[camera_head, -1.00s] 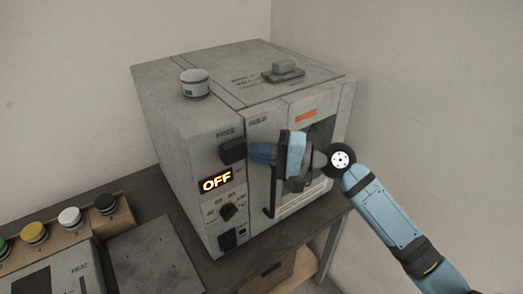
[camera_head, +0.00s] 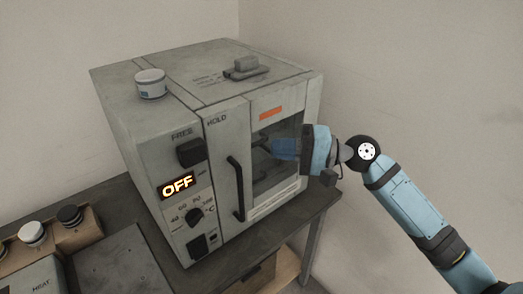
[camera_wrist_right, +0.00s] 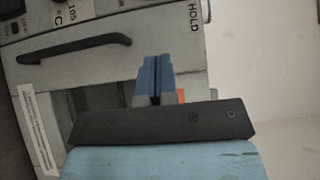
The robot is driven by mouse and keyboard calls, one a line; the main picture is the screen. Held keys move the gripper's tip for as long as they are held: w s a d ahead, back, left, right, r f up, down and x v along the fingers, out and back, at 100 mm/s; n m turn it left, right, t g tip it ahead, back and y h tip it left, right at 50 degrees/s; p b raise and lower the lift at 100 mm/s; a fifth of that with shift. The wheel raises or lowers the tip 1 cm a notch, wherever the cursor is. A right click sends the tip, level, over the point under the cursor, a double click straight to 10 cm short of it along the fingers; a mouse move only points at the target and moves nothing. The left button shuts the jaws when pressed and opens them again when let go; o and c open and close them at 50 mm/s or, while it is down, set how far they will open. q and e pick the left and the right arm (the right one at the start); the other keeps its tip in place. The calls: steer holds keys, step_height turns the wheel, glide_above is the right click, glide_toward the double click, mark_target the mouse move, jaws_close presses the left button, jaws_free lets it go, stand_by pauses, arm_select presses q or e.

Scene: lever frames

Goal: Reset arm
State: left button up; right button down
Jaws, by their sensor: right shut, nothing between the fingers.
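My right gripper (camera_head: 278,148) is in front of the window on the door of a grey oven-like box (camera_head: 150,125). Its blue fingers are together and empty, which the right wrist view (camera_wrist_right: 157,75) also shows. The black door handle (camera_head: 236,188) is to the left of the fingers and apart from them; it shows at the upper left of the wrist view (camera_wrist_right: 75,46). The door looks shut. My left gripper is in neither view.
The front panel has a black knob by FREE (camera_head: 190,152), a lit OFF display (camera_head: 177,186) and a temperature dial (camera_head: 194,217). Buttons (camera_head: 32,233) stand at lower left. Right of the box is clear wall.

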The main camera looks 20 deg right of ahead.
steer(key=shift+s+d, duration=0.15)
steer(key=shift+d, duration=0.1)
stand_by(0.3)
steer(key=s+f+n+t+h+p, duration=0.1)
steer(key=s+f+t+h+p, duration=0.2)
steer(key=f, duration=0.7)
steer(key=s+f+n+t+h+p, duration=0.15)
steer(key=f+h, duration=0.35)
steer(key=f, duration=0.5)
steer(key=s+f+n+h+p, duration=0.1)
steer(key=s+f+n+h, duration=0.1)
steer(key=s+f, duration=0.3)
steer(key=s+a+f+n+g+h+p, duration=0.1)
steer(key=s+f, duration=0.4)
steer(key=s, duration=0.5)
steer(key=shift+s+a+f+n+h+p, duration=0.15)
steer(key=shift+a+f+n+h+p, duration=0.2)
steer(key=shift+n+h+p, duration=0.6)
steer(key=shift+d+n, duration=0.1)
steer(key=shift+n, duration=0.2)
